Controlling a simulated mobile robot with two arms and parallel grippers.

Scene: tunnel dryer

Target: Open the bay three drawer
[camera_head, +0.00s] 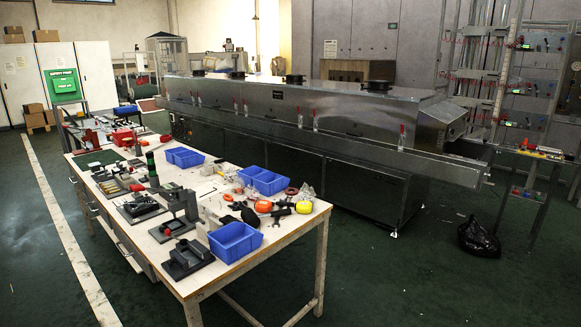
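A long workbench (262,268) with a pale top stands at the left and middle. Drawer fronts with handles run along its left long side, seen at a steep angle. One drawer handle (124,249) shows toward the near end, and another handle (94,210) shows farther back. The drawers look shut, but the angle makes this hard to tell. I see no readable bay labels, so I cannot tell which drawer is bay three. Neither of my grippers is in view.
Tools, fixtures and blue bins (235,242) crowd the bench top. A long metal tunnel dryer (300,115) stands behind it. A black bag (478,238) lies on the floor at the right. The green floor left of the bench, with a pale line (62,225), is clear.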

